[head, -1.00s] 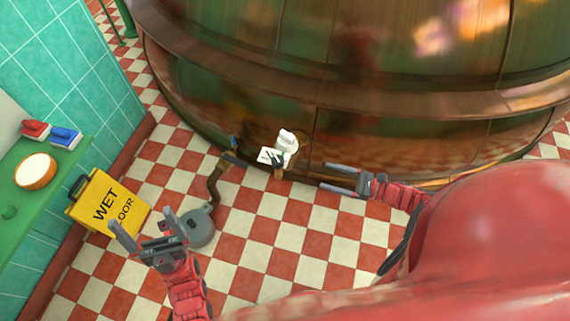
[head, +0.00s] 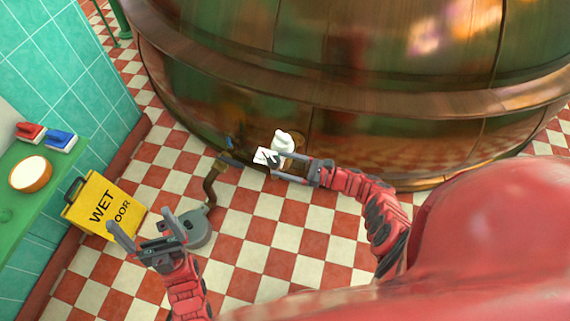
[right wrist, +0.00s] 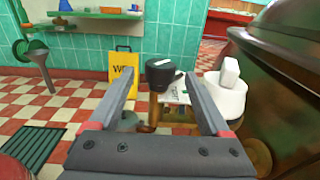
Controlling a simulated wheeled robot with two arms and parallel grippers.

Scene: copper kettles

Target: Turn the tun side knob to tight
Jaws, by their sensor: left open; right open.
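The tun (head: 240,75) is the large copper vessel filling the top of the head view. Low on its side is a white knob (head: 283,140) with a raised grip, also in the right wrist view (right wrist: 222,95). A black knob (right wrist: 160,75) with a pale mark stands on a brass stem beside a white label plate (head: 262,157). I cannot tell which knob is the side knob. My right gripper (head: 273,165) is open at the plate; in its wrist view the black knob appears between the fingers, apart from both. My left gripper (head: 140,220) is open and empty, low at left.
A yellow wet floor sign (head: 103,207) stands at left by a green shelf (head: 30,225) with a bowl (head: 31,173) and red and blue brushes. A grey round part (head: 196,232) with a brown pipe lies near my left gripper.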

